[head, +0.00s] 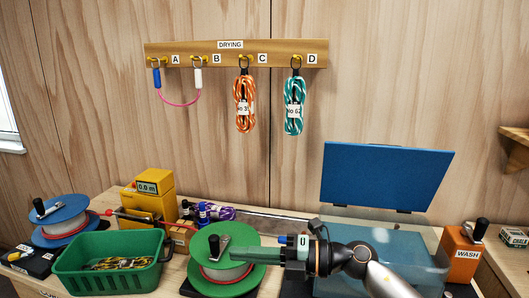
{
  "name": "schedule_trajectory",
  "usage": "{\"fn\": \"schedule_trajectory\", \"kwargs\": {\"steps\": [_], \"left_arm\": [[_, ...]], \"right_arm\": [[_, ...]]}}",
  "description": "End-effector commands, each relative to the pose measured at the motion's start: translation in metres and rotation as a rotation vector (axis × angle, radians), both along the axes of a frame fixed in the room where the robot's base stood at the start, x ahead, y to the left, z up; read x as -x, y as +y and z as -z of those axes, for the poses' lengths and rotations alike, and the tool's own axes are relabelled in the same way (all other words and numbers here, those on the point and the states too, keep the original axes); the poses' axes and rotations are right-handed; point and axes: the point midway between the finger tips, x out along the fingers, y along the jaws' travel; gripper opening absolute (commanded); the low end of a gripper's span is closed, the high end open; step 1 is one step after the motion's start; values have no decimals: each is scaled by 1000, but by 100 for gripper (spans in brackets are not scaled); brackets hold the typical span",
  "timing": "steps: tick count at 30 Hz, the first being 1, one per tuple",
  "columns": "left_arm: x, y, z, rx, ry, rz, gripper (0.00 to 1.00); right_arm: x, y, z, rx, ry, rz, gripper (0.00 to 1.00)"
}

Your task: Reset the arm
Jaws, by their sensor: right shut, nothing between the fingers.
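My right gripper (238,256) comes in from the lower right on its arm. Its fingers are together and empty. They show in front of the green reel (242,239) near the bench's front; whether they touch it I cannot tell. My left gripper is not in view. The drying rack (220,54) on the wall carries hooks marked A to D. A pink cord (178,102) with a blue and a white end hangs across A and B. An orange rope coil (245,103) hangs near C and a teal coil (294,105) near D.
A green basket (68,279) holding a coiled rope stands front left beside a blue reel (62,213). A yellow meter box (152,198) and a purple rope bundle (218,212) lie behind. A box with a raised blue lid (385,176) and an orange WASH box (462,252) stand at right.

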Motion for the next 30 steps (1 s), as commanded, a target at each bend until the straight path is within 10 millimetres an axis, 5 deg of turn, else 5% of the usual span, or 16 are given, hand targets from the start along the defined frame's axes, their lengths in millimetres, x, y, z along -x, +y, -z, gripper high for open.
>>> {"fn": "schedule_trajectory", "kwargs": {"steps": [8,11,17,20,24,30], "left_arm": [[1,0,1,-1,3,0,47],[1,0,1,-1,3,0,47],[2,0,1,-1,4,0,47],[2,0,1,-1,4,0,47],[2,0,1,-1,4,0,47],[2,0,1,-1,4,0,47]], "right_arm": [[8,-26,41,-498,393,273,0],[8,-51,72,-630,552,419,0],[28,-109,163,-811,901,757,0],[54,-138,218,-858,1084,937,0],[114,-173,293,-876,1347,1186,0],[198,-199,359,-843,1625,1430,0]]}}
